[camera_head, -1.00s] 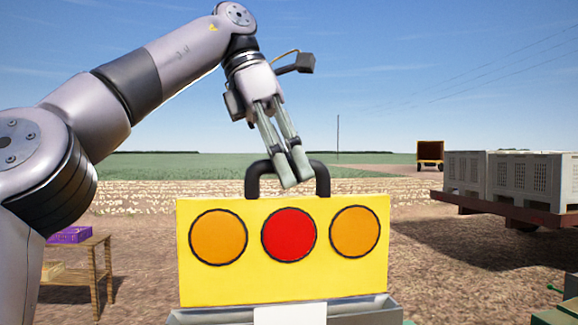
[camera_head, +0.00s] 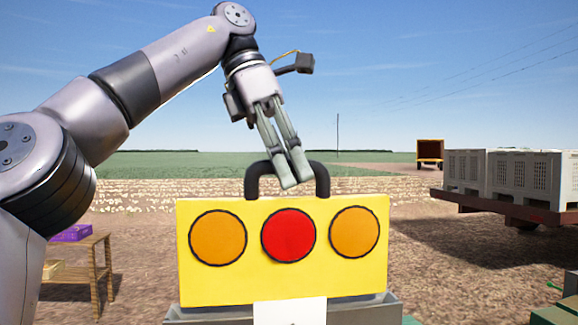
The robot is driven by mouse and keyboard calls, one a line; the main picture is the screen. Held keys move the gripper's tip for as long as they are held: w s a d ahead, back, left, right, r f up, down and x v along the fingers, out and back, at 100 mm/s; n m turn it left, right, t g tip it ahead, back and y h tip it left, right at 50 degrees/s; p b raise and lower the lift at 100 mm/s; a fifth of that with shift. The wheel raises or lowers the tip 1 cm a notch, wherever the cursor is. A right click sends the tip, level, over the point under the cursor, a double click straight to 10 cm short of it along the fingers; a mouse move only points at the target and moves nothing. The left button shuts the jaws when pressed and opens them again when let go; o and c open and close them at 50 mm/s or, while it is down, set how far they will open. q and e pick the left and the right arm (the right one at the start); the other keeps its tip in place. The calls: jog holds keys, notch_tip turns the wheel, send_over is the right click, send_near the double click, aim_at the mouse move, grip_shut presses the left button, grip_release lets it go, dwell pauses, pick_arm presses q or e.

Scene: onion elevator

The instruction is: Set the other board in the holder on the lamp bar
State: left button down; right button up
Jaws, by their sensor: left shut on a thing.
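A yellow board (camera_head: 289,280) with two orange discs and a red disc between them stands upright in the middle of the head view. It has a black handle (camera_head: 322,178) on top. My left gripper (camera_head: 297,183) comes down from above, tilted, and is shut on this handle. A grey trough-like holder (camera_head: 366,309) with a white plate (camera_head: 290,312) on its front shows at the bottom edge. The board's lower edge is at the holder's rim; I cannot tell how far it reaches in. The right gripper is out of view.
A wooden table (camera_head: 84,243) with a purple box (camera_head: 71,232) stands at the left. Grey crates (camera_head: 525,178) sit on a trailer (camera_head: 500,207) at the right. Green parts (camera_head: 553,315) show at the lower right corner. A yellow-framed box (camera_head: 430,150) stands far off.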

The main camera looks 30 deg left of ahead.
pick_arm(q)
jog(key=shift+f+b, duration=1.55)
jog(key=shift+f, duration=0.3)
dwell(0.6)
jog(key=shift+f+b, duration=0.8)
jog(key=shift+f, duration=0.35)
dwell(0.3)
jog(key=c, duration=1.4)
grip_release()
jog(key=shift+c, duration=0.2)
jog(key=shift+o, duration=0.2)
jog(key=o, duration=0.4)
jog(key=shift+c, duration=0.2)
